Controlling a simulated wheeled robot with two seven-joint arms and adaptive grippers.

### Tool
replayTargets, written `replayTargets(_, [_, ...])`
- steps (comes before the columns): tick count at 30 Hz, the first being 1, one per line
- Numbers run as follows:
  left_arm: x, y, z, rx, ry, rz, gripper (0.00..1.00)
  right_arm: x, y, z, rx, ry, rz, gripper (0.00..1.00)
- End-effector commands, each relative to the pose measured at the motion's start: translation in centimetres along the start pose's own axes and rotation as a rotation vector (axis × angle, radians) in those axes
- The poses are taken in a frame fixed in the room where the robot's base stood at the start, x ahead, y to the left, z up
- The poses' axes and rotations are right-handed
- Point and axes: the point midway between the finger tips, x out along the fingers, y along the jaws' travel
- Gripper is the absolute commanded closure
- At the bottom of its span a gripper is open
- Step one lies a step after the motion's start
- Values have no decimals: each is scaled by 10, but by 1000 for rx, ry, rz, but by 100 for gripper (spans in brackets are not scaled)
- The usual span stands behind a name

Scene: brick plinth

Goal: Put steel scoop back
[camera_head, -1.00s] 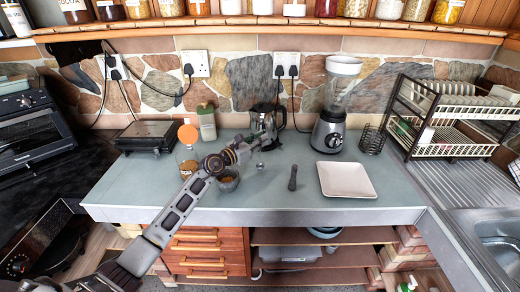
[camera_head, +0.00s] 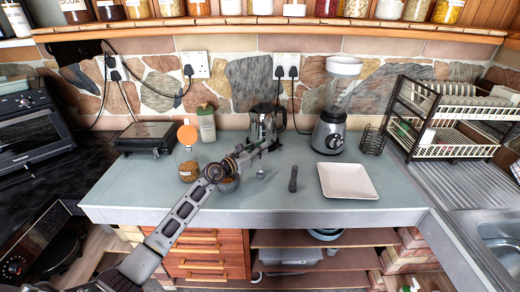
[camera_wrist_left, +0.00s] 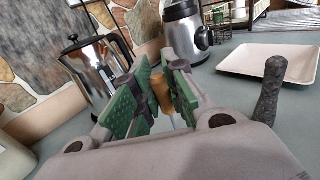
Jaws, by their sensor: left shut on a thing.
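My left gripper (camera_head: 266,147) is above the counter, in front of the steel kettle. In the left wrist view its green pads (camera_wrist_left: 158,98) are shut on the brown handle of the steel scoop (camera_wrist_left: 162,92). Much of the scoop is hidden by the fingers. In the head view a small shiny part of the scoop (camera_head: 260,174) shows below the gripper. A small grey bowl (camera_head: 229,185) is partly hidden under my arm. My right gripper is not in view.
The kettle (camera_head: 262,120) stands behind the gripper, with a blender (camera_head: 328,133) to its right. A dark pestle (camera_head: 293,180) stands near a white square plate (camera_head: 347,181). A dish rack (camera_head: 450,148) is at the right. The front counter is mostly clear.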

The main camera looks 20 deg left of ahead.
Motion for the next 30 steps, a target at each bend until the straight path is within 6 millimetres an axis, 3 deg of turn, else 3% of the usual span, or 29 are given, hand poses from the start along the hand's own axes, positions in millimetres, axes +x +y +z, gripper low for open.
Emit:
replayTargets(3, [0, 0, -3, 0, 0, 0, 100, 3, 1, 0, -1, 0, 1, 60])
replayTargets(4, [0, 0, -3, 0, 0, 0, 84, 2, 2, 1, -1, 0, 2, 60])
replayTargets(9, [0, 0, -2, 0, 0, 0, 65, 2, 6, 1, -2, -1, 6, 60])
replayTargets(24, [0, 0, 1, 0, 0, 0, 65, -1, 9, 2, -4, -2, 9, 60])
replayTargets(30, [-13, 1, -1, 0, 1, 1, 65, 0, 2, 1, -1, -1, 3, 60])
